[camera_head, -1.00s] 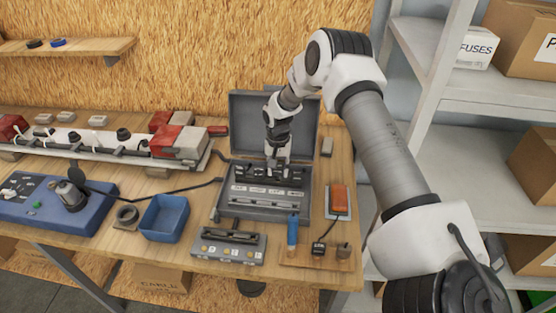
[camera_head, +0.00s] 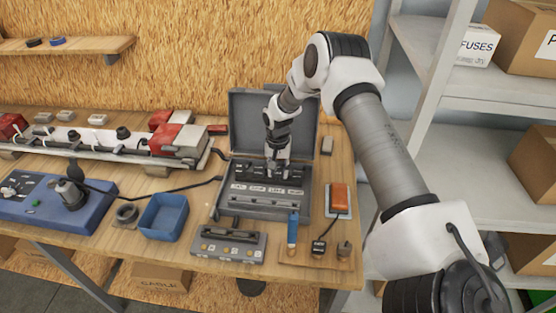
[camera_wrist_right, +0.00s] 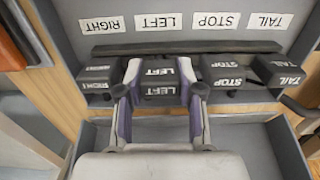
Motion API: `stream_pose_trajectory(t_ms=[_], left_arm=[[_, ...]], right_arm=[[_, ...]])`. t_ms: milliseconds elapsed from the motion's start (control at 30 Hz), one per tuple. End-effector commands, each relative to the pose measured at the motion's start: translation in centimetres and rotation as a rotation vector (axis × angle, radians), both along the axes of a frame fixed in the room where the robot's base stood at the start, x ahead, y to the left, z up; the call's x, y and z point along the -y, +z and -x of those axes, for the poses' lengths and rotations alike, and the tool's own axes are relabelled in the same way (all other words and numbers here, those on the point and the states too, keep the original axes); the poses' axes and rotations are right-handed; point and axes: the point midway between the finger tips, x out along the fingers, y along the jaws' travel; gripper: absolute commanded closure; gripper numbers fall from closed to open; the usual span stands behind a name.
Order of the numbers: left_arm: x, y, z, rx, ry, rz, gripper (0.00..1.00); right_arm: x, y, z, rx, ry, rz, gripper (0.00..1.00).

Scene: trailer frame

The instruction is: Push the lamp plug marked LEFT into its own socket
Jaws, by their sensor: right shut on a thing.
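The dark lamp plug marked LEFT (camera_wrist_right: 160,68) is between the two fingers of my right gripper (camera_wrist_right: 160,98), which is shut on it. In the head view my right gripper (camera_head: 277,174) points down into the open grey case (camera_head: 216,205). The LEFT plug is in a row with the plugs marked RIGHT (camera_wrist_right: 92,78), STOP (camera_wrist_right: 222,75) and TAIL (camera_wrist_right: 278,72). A white LEFT label (camera_wrist_right: 158,21) lies beyond it on the grey panel, past a dark bar (camera_wrist_right: 200,47). The socket opening and plug depth cannot be made out. My left gripper is not in view.
A grey block with a slot (camera_head: 228,244) stands in front of the case. A blue bin (camera_head: 164,217) and a blue box (camera_head: 45,208) are to the left. An orange piece (camera_head: 339,197) and a small wooden board (camera_head: 318,260) are at the right. The case lid (camera_head: 245,115) stands up behind the gripper.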

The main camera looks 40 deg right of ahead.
Motion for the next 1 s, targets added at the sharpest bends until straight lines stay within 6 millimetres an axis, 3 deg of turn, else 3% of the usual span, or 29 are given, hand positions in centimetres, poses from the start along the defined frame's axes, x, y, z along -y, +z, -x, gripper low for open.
stream_pose_trajectory(t_ms=[633, 667, 700, 733, 933, 967, 1000], left_arm=[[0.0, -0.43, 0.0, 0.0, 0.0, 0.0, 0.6], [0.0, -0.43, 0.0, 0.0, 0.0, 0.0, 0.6], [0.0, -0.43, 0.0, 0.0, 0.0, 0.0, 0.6], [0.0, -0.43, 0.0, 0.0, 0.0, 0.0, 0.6], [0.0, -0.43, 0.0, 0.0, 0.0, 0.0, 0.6], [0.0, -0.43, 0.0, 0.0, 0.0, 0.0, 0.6], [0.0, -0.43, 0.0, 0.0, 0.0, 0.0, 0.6]], right_arm=[[-0.01, -0.82, 0.01, 0.0, 0.0, 0.0, 0.8], [-0.01, -0.82, 0.01, 0.0, 0.0, 0.0, 0.53], [0.0, -0.82, 0.01, 0.0, 0.0, 0.0, 0.39], [0.0, -0.81, 0.01, 0.0, 0.0, 0.0, 0.34], [0.0, -0.81, 0.01, 0.0, 0.0, 0.0, 0.34], [0.0, -0.81, 0.01, 0.0, 0.0, 0.0, 0.31], [0.0, -0.81, 0.01, 0.0, 0.0, 0.0, 0.17]])
